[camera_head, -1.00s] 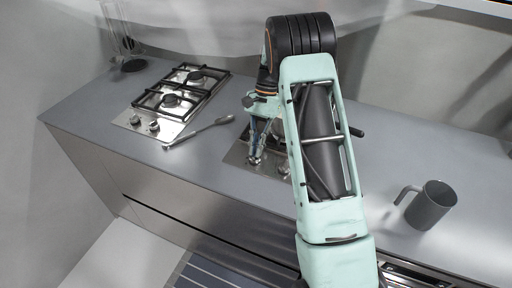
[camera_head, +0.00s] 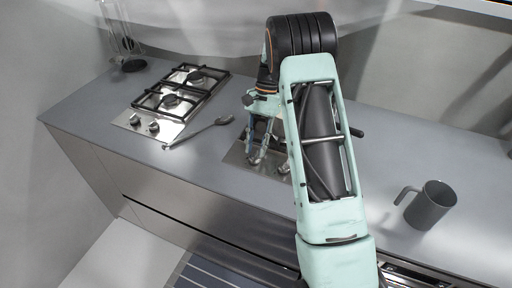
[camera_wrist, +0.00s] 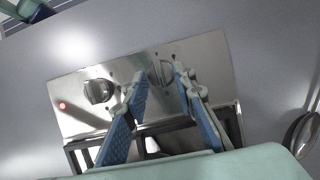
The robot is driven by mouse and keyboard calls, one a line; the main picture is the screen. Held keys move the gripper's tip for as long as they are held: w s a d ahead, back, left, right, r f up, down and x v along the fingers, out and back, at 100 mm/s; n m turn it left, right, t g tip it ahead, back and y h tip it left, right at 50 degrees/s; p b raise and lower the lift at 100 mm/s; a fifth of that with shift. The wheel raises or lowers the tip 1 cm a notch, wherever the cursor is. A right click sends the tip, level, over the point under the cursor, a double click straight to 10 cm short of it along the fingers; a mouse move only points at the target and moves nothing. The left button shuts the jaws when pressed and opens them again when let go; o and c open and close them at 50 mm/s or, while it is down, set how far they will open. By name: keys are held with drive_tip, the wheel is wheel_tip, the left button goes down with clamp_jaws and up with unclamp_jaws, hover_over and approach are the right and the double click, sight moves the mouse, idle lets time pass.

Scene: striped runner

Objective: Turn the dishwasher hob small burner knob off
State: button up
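My gripper (camera_wrist: 159,73) is open over the front of the near hob plate (camera_wrist: 75,122). Its two blue-padded fingers stand on either side of a round metal knob (camera_wrist: 164,74), with no clear grip on it. A second metal knob (camera_wrist: 98,91) sits to the left in the wrist view, outside the fingers. A small red light (camera_wrist: 62,105) glows near this left knob. In the head view my gripper (camera_head: 260,159) is above the same hob, which is partly hidden by my arm.
Another two-burner hob (camera_head: 172,100) with black grates and two knobs stands at the left. A spoon (camera_head: 224,120) lies between the hobs and shows in the wrist view (camera_wrist: 304,133). A dark mug (camera_head: 432,206) stands on the counter at right.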

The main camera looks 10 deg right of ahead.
drive_tip(key=v, duration=1.1)
drive_tip(key=shift+r, duration=0.25)
